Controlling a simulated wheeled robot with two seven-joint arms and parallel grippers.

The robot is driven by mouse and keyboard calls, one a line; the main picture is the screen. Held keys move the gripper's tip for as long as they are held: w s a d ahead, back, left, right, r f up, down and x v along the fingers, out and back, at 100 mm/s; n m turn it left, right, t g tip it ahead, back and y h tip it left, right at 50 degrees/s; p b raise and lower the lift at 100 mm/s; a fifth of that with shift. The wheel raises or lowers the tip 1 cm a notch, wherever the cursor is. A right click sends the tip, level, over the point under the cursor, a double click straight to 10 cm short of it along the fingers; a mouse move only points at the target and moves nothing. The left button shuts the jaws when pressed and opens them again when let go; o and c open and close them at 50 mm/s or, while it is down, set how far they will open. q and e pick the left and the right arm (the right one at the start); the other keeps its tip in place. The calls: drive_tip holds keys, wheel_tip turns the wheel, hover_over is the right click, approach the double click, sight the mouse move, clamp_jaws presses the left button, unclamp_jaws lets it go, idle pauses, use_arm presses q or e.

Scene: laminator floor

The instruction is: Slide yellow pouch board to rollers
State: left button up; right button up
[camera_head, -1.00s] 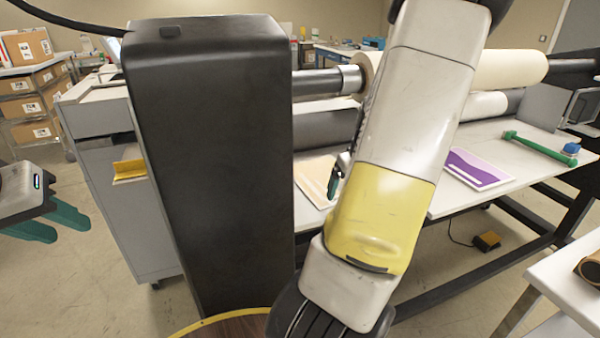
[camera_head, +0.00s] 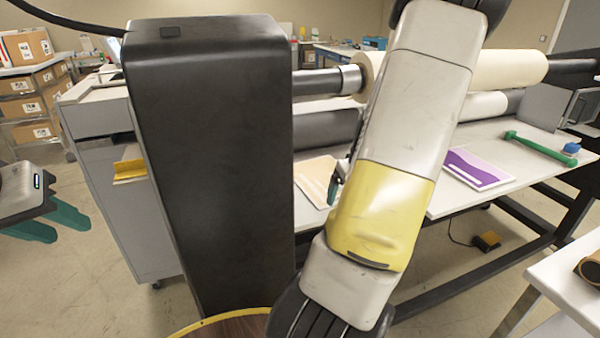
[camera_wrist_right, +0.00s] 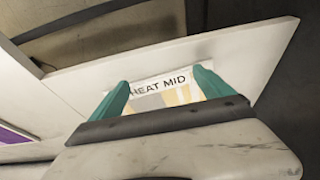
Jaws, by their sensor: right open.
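A pale peach-yellow board (camera_head: 312,176) lies flat on the laminator's white table, left of my right arm. The black column and my right arm hide parts of it. The rollers (camera_head: 325,84) run behind it, with a visible gap of table between. My right gripper is mostly hidden behind its arm in the head view, with a green fingertip beside the board. In the right wrist view the right gripper (camera_wrist_right: 161,86) is open, its fingers either side of a "HEAT MID" label (camera_wrist_right: 160,82) and yellowish stripes; contact cannot be told. My left gripper (camera_head: 58,229) is open and empty, far left.
A purple-and-white board (camera_head: 478,168) lies on the table right of my arm. A green-handled tool (camera_head: 540,147) and a blue item (camera_head: 572,148) lie further right. A yellow piece (camera_head: 130,169) is at the machine's left end. A white side table (camera_head: 560,285) stands front right.

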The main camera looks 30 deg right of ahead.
drive_tip(key=shift+f, duration=0.55)
drive_tip(key=shift+s, duration=0.3)
idle(0.8)
drive_tip(key=shift+a, duration=0.15)
drive_tip(key=shift+w+a, duration=0.2)
drive_tip(key=shift+a, duration=1.35)
drive_tip(key=shift+w+d, duration=0.15)
drive_tip(key=shift+w, duration=1.35)
drive_tip(key=shift+s, duration=0.25)
drive_tip(key=shift+d, duration=0.1)
drive_tip(key=shift+d, duration=0.25)
